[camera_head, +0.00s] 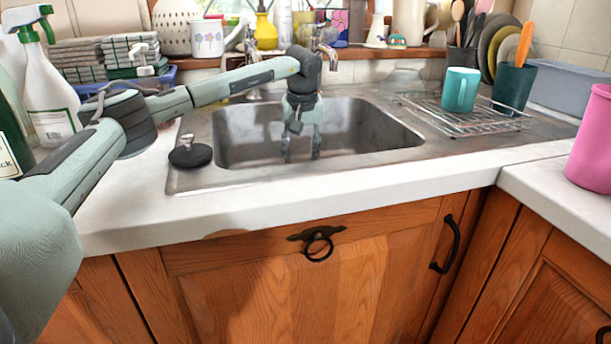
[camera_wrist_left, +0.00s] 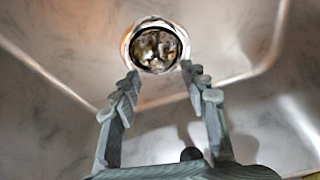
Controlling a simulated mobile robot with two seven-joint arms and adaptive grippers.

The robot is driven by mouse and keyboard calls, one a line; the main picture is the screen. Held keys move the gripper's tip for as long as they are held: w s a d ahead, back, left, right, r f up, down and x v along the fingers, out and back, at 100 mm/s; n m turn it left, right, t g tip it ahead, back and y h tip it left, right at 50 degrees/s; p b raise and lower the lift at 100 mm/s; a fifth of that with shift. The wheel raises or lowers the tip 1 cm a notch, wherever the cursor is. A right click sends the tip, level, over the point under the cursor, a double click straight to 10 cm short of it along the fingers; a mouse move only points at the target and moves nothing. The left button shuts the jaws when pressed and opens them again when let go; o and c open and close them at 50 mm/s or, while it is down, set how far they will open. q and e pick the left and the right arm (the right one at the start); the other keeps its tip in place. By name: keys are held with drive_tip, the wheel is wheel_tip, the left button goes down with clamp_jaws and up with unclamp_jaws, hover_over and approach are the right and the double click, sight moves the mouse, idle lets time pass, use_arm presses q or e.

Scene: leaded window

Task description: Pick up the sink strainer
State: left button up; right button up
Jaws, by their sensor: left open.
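The sink strainer (camera_wrist_left: 156,47) shows in the left wrist view as a round metal rim with a dark, mottled brown inside, on the sink floor. In the head view I cannot make it out inside the sink (camera_head: 373,128). My left gripper (camera_head: 301,152) hangs down into the sink basin, fingers pointing down. In the left wrist view its fingers (camera_wrist_left: 160,72) are apart with nothing held between them. The strainer shows just beyond the fingertips, roughly centred between them. I cannot tell the exact gap. My right gripper is not in view.
A black sink plug (camera_head: 190,154) lies on the sink's left ledge. The faucet (camera_head: 328,50) stands behind the basin. A wire rack (camera_head: 470,122) with a teal mug (camera_head: 461,90) is at right. A spray bottle (camera_head: 48,95) stands at left. The front counter is clear.

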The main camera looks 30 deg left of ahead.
use_arm(q)
drive_tip(key=x, duration=0.5)
drive_tip(key=shift+w+d, duration=0.15)
drive_tip(key=shift+d, duration=0.05)
clamp_jaws()
